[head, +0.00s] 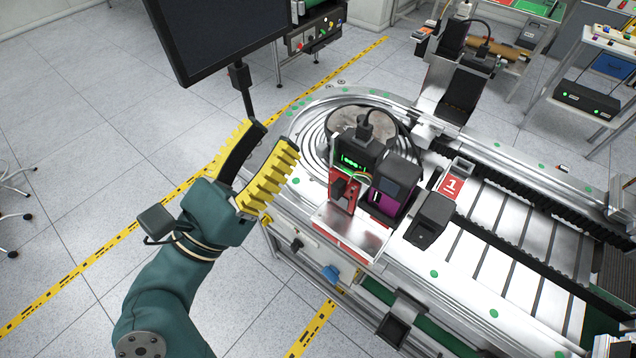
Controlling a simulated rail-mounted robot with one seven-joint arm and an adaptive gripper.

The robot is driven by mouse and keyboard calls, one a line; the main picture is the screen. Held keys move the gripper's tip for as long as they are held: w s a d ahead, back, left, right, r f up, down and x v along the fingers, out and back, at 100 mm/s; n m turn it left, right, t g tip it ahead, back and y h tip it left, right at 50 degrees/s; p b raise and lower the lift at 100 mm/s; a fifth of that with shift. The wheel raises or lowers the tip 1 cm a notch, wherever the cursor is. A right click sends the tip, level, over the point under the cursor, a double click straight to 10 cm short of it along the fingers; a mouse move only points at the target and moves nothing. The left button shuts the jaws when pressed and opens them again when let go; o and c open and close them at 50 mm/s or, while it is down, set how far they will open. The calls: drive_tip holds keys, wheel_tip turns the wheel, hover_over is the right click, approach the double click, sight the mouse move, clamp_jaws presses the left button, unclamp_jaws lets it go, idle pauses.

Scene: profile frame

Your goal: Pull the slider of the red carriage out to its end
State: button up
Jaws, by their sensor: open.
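The red carriage (344,189) stands upright on the near edge of the profile frame, left of a black box with a purple face. A dark block sits on its front. A shiny metal tray (352,236) with a red front edge lies below it. I cannot tell which part is the slider or how far out it is. My gripper (273,142) is open and empty, with yellow ribbed pads on its fingers. It is in the air to the left of the red carriage, apart from it.
A black box with a green display (356,153) stands behind the carriage. A dark box (430,221) and a red plate marked 1 (452,184) are to the right. A black monitor (215,35) hangs at upper left. The tiled floor (80,130) at left is mostly clear.

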sight(318, 153)
drive_tip(key=a+f+m+g+y+b, duration=0.1)
drive_tip(key=a+f+g+y, duration=0.1)
drive_tip(key=f, duration=0.6)
drive_tip(key=a+f+g+y+b, duration=0.1)
drive_tip(key=a+f+g+y, duration=0.1)
drive_tip(key=f, duration=0.6)
drive_tip(key=x, duration=1.6)
drive_tip(key=shift+w+d+b, duration=0.15)
drive_tip(key=shift+w+b, duration=0.15)
drive_tip(key=shift+w, duration=0.05)
clamp_jaws()
